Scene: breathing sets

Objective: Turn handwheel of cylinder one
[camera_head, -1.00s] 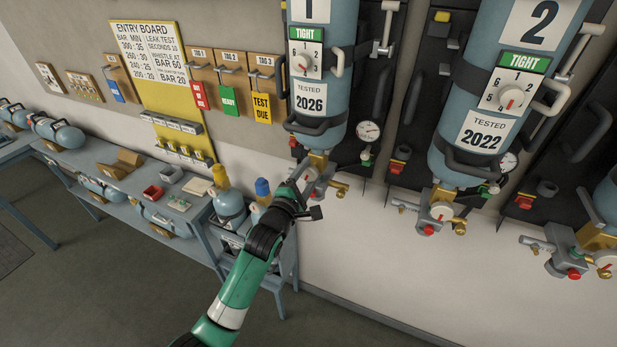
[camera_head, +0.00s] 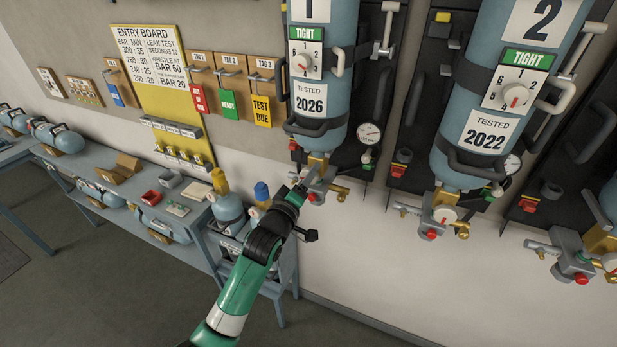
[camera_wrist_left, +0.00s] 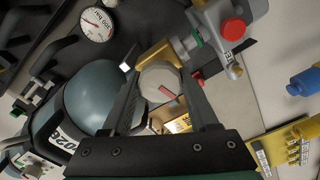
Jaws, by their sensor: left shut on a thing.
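Cylinder one (camera_head: 318,105) is a blue upside-down bottle on the wall, with a "1" label, a "TIGHT" dial and a "TESTED 2026" label. Its valve (camera_head: 320,168) is at the bottom. My left gripper (camera_head: 300,190) is at this valve and hides the handwheel in the head view. In the left wrist view the handwheel (camera_wrist_left: 160,82) is a grey-white faceted knob with a red mark. My left gripper's fingers (camera_wrist_left: 160,100) lie on both sides of it, shut on it. My right gripper is not in view.
Cylinder two (camera_head: 490,90) hangs to the right with its own valve (camera_head: 440,212). A pressure gauge (camera_head: 368,133) and a red knob (camera_wrist_left: 234,30) are close to the gripper. A blue bench (camera_head: 200,225) with bottles and trays stands at left, below the entry board (camera_head: 150,55).

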